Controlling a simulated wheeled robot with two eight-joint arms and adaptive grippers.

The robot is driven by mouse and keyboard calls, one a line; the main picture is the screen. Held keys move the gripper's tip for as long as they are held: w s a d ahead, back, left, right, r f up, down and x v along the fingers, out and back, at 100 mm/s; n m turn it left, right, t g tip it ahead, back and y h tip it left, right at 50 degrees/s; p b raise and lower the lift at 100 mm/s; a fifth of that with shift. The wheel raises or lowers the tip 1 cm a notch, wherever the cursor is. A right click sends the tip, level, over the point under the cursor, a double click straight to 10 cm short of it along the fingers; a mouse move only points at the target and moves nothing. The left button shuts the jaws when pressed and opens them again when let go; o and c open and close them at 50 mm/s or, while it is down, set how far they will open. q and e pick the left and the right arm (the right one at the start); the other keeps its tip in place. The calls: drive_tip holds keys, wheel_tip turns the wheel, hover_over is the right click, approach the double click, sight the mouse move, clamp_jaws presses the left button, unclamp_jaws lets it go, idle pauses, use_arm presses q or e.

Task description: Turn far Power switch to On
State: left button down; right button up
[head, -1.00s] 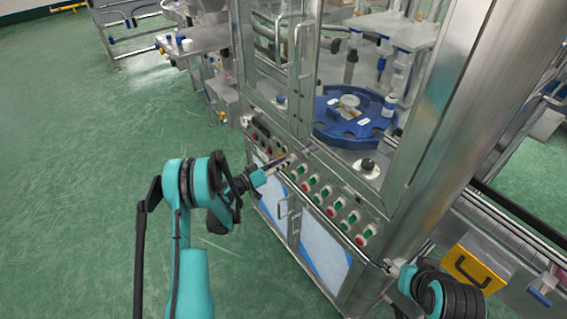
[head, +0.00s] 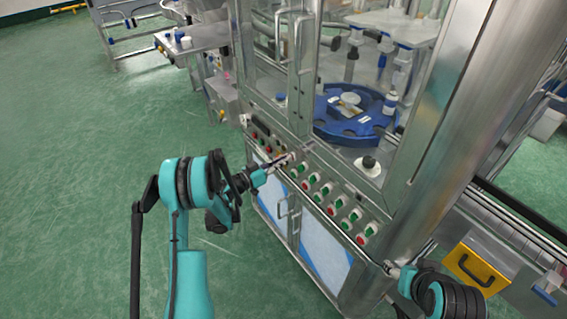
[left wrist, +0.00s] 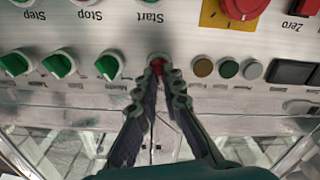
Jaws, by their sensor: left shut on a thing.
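The control panel (head: 318,190) on the machine front carries a row of red and green rotary switches. The switch at the far end of the row (left wrist: 158,62), which shows red, sits between my left gripper's fingertips in the left wrist view. My left gripper (left wrist: 159,70) is shut on this switch. In the head view my left gripper (head: 284,162) reaches the panel and hides the switch. The switch's label is too small to read. My right gripper (head: 393,269) is at the lower right, near the machine's corner; its jaws are too small to judge.
Green switches (left wrist: 110,66) stand close beside the held one. Three round buttons (left wrist: 228,69) are on its other side, with a red emergency stop (left wrist: 242,8) above. A blue turntable (head: 345,125) is inside the cabinet. Green floor (head: 90,130) is open at left.

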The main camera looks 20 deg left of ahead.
use_arm(q)
drive_tip(key=m+b, duration=0.3)
drive_tip(key=m, duration=0.5)
drive_tip(key=shift+s+d+m+b, duration=0.1)
drive_tip(key=shift+d+m+b, duration=0.05)
drive_tip(key=shift+m+b, duration=0.25)
drive_tip(key=shift+m, duration=0.3)
drive_tip(key=c, duration=1.7)
unclamp_jaws()
drive_tip(key=v, duration=1.2)
